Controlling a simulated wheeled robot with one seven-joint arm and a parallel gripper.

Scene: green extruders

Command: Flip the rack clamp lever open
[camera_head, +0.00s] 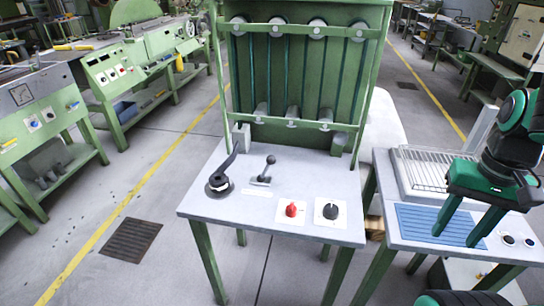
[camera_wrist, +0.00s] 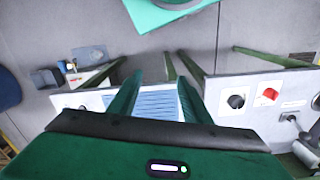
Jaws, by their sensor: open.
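Two levers stand on the grey-topped green table in the middle of the head view. One is a long black lever (camera_head: 228,165) on a round black base at the left, raised and slanting up to the right. The other is a short lever with a black ball knob (camera_head: 268,166), tilted up to the right. I cannot tell which one is the rack clamp lever. My gripper (camera_head: 465,227) is open and empty, pointing down over the right-hand table, well right of both levers. In the wrist view, my gripper (camera_wrist: 158,98) has nothing between its fingers.
A red knob (camera_head: 291,209) and a black knob (camera_head: 330,211) sit at the table's front. A green rack (camera_head: 300,80) with rollers rises behind. The right table holds a blue ribbed mat (camera_head: 420,225) and a wire tray (camera_head: 440,168). Air above the tables is free.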

